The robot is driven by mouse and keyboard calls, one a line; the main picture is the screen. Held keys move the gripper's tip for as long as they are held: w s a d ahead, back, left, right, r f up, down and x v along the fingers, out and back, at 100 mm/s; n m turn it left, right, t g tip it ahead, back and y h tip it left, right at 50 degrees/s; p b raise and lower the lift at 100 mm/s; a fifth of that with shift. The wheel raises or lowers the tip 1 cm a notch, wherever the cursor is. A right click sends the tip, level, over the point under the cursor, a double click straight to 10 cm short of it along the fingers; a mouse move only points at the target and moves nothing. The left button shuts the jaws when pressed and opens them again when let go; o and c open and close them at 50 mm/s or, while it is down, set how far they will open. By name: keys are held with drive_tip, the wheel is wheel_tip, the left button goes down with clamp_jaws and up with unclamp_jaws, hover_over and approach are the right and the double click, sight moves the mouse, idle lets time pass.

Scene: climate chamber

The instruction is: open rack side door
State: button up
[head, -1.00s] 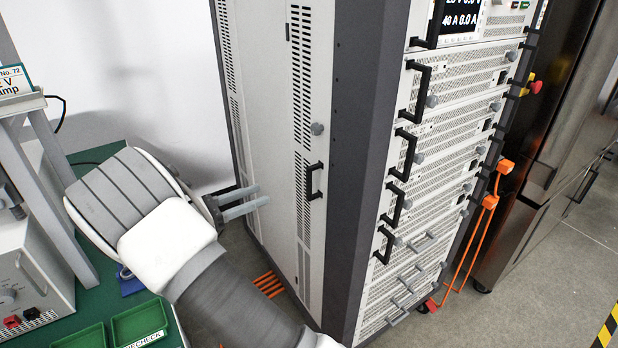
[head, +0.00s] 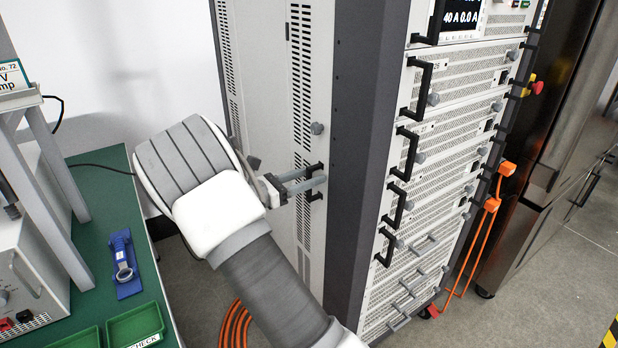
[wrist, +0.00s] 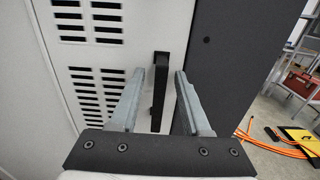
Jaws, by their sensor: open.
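The rack side door (head: 262,60) is a light grey panel with slotted vents on the left face of the tall rack. My gripper (head: 322,176) is open at the handle. The door looks closed.
The rack's dark corner post (head: 362,150) is just right of the handle. A green bench (head: 100,215) with trays and a blue tool (head: 124,265) stands at left. Orange cables (head: 236,325) lie on the floor below my arm.

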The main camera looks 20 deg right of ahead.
clamp_jaws()
idle(1.4)
